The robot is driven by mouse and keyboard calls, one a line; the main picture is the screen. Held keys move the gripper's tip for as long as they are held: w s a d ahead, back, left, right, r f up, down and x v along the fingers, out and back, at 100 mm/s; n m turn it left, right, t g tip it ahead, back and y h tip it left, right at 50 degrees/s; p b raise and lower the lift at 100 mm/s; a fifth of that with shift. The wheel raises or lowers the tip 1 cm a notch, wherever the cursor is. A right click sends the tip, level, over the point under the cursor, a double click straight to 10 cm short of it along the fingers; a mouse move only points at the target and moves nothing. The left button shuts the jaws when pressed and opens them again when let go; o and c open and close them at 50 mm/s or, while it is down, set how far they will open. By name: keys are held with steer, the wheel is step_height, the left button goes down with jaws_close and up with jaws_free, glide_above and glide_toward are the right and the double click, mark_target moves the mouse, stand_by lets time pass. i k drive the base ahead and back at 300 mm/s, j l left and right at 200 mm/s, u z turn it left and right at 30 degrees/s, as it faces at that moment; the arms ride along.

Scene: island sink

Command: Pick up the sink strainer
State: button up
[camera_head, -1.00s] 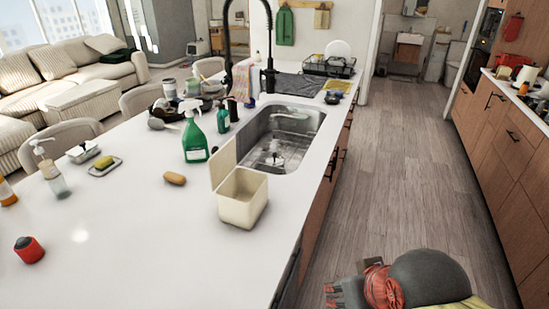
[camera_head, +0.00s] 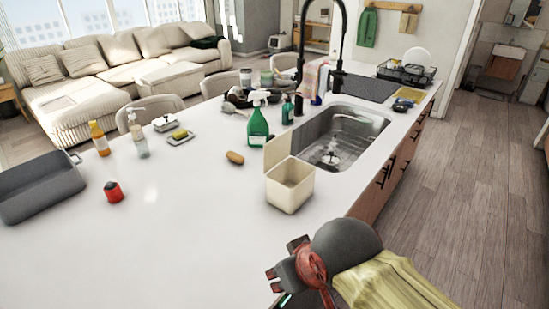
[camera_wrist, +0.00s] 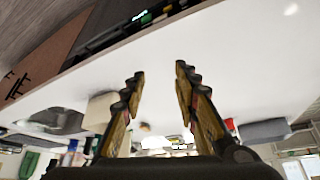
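The sink (camera_head: 345,128) is set into the white island counter. A small metallic piece (camera_head: 331,157) that looks like the strainer sits on the sink floor, near the drain; its details are too small to make out. My gripper (camera_head: 283,264) is at the counter's near edge, in front of the sink and well apart from it. In the wrist view my gripper (camera_wrist: 158,75) has its two fingers spread with nothing between them. The sink also shows there (camera_wrist: 55,120), to the left of the fingers.
A cream open box (camera_head: 290,186) stands between my gripper and the sink. A tall black faucet (camera_head: 338,60) rises behind the basin. A green spray bottle (camera_head: 258,125), a brown sponge (camera_head: 235,157), a red object (camera_head: 113,192) and a grey tray (camera_head: 40,188) stand leftward. The near counter is clear.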

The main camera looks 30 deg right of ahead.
mark_target(331, 153)
steer(key=i+l+u, duration=0.15)
steer(key=l+u, duration=0.3)
steer(key=l, duration=0.35)
steer(key=l+u, duration=0.45)
steer(key=l, duration=0.3)
steer(key=l+u, duration=0.45)
steer(key=l, duration=0.4)
steer(key=k+l, duration=0.1)
steer(key=l, duration=0.45)
steer(key=k+l, duration=0.1)
steer(key=l, duration=1)
steer(key=k+u, duration=0.05)
